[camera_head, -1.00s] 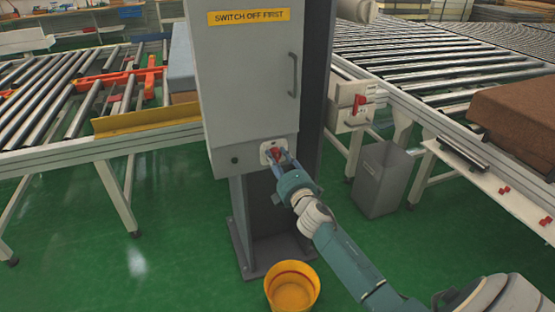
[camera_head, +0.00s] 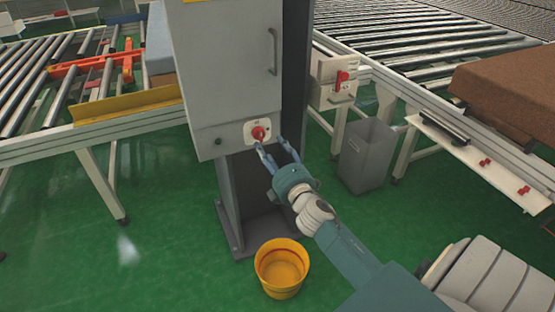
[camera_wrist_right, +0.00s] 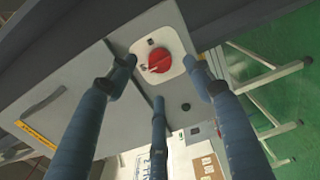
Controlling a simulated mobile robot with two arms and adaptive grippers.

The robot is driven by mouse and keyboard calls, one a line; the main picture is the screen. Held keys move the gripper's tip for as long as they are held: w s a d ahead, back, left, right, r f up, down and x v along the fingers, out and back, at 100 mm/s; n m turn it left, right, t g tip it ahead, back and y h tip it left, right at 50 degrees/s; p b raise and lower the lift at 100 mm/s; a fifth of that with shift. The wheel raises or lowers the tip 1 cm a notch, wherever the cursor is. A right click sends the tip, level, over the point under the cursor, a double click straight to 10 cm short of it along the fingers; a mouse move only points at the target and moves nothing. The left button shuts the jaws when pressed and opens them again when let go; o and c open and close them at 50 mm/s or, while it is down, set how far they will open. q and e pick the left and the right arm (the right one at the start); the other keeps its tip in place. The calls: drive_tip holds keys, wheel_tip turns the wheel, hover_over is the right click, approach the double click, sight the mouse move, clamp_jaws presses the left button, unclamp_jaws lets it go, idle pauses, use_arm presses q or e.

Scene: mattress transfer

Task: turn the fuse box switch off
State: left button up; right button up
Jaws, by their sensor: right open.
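The grey fuse box (camera_head: 222,75) stands on a dark post. Its red rotary switch (camera_head: 259,133) sits on a white plate low on the front. In the right wrist view the red knob (camera_wrist_right: 159,61) faces the camera, its ridge slanting, with small marks around it that I cannot read. My right gripper (camera_head: 272,148) is open and empty, just below and to the right of the switch, and looks apart from it. In the wrist view its fingers spread around the knob's plate. My left gripper is out of view.
A yellow bucket (camera_head: 282,268) stands on the green floor below the box. A grey bin (camera_head: 367,155) and a white unit with another red switch (camera_head: 342,77) are to the right. Roller conveyors (camera_head: 420,50) lie on both sides; a brown mattress (camera_head: 505,85) rests at the right.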

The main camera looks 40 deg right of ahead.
drive_tip(key=v, duration=0.5)
drive_tip(key=shift+s, duration=0.2)
